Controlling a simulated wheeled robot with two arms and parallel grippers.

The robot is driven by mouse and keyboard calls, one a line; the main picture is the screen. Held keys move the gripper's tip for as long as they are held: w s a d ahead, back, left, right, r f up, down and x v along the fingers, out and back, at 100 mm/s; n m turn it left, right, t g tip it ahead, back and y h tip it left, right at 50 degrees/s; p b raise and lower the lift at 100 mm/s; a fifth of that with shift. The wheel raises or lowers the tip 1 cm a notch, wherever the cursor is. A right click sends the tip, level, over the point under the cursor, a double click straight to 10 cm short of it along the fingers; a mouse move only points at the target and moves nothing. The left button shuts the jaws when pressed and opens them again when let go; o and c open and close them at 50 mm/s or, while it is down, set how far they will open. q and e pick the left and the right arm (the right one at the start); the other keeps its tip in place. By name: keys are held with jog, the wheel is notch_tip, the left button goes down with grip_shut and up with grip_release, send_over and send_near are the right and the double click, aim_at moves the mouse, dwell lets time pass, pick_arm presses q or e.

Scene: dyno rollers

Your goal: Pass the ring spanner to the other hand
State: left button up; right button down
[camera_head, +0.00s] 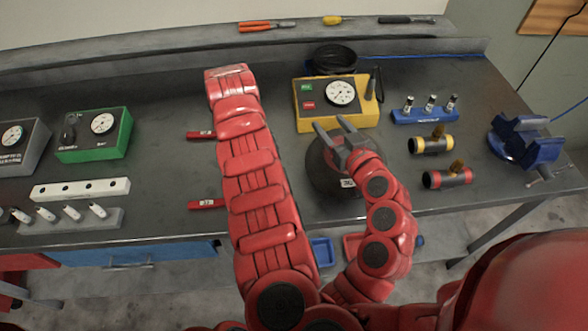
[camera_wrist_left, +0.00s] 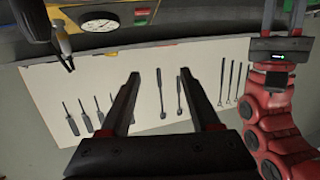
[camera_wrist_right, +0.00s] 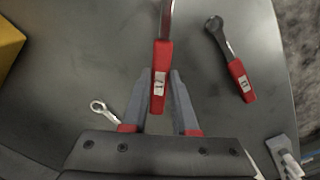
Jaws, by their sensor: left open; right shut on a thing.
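My right gripper (camera_wrist_right: 161,74) is shut on the red, labelled handle of a spanner (camera_wrist_right: 160,88). Its metal shaft runs out of the top of the right wrist view, so its far end is hidden. In the head view my right arm covers that gripper and the held spanner. My left gripper (camera_head: 331,122) is open and empty over the bench, right of my right arm and in front of the yellow gauge box. Its spread fingers also show in the left wrist view (camera_wrist_left: 160,77), with nothing between them.
Red handles (camera_head: 201,135) (camera_head: 206,204) lie left of my right arm. A ring-ended tool (camera_wrist_right: 238,78) lies near the bench edge. The yellow gauge box (camera_head: 338,112), blue vial rack (camera_head: 425,115) and blue vise (camera_head: 525,145) stand to the right; a green gauge box (camera_head: 92,140) stands left.

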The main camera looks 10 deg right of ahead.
pick_arm(q)
jog(key=s+a+f+n+g+y, duration=0.45)
jog(key=s+a+n+g, duration=0.2)
jog(key=a, duration=0.35)
jog(key=shift+m+g+h, duration=0.25)
jog(key=shift+g, duration=0.1)
jog(key=x, duration=1.1)
jog(key=shift+s+a+f, duration=0.2)
jog(key=shift+a+f, duration=0.05)
jog(key=shift+f, duration=0.1)
jog(key=shift+d, duration=0.1)
grip_shut()
pick_arm(e)
jog(key=shift+s+a, duration=0.1)
jog(key=c, duration=0.6)
grip_release()
